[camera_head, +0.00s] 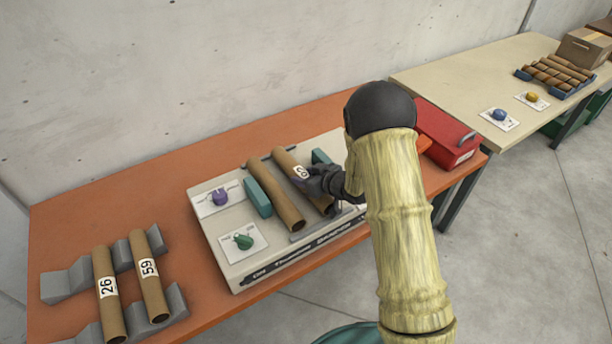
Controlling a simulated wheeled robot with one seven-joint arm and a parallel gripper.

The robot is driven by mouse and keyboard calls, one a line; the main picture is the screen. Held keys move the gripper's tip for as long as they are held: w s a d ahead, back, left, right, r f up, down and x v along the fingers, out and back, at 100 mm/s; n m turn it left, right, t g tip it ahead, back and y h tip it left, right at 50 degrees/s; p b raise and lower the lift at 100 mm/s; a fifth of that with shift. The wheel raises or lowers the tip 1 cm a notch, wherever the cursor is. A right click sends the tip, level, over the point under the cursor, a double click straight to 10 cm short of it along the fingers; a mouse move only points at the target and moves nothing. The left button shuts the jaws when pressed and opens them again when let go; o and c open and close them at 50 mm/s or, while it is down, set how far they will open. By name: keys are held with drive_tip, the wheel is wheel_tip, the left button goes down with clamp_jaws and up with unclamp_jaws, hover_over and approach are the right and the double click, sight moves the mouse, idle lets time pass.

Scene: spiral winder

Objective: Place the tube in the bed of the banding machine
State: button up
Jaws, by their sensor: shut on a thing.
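A brown cardboard tube (290,163) with a white number label lies in the bed area of the grey machine (250,268), right of another brown tube (273,193) and next to it. Green blocks flank the pair: one on the left (258,197) and one on the right (320,157). My dark gripper (318,183) is at the right tube's label and is shut on that tube. The gripper hides part of the label and the tube's side. My arm covers the machine's right part. I cannot tell whether the held tube fully rests on the bed.
Tubes labelled 26 (107,290) and 59 (149,272) lie on grey notched holders (70,282) at the left of the orange table (60,225). A red box (450,138) stands right of my arm. A beige table (450,75) with several tubes is behind right.

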drive_tip(key=o, duration=1)
drive_tip(key=shift+o, duration=0.2)
wheel_tip(320, 180, up, 6)
hover_over(324, 203)
drive_tip(key=w+d, duration=0.2)
drive_tip(key=shift+s+d+f+b, duration=0.1)
drive_tip(key=shift+d+f+b, duration=0.1)
drive_tip(key=shift+b, duration=0.25)
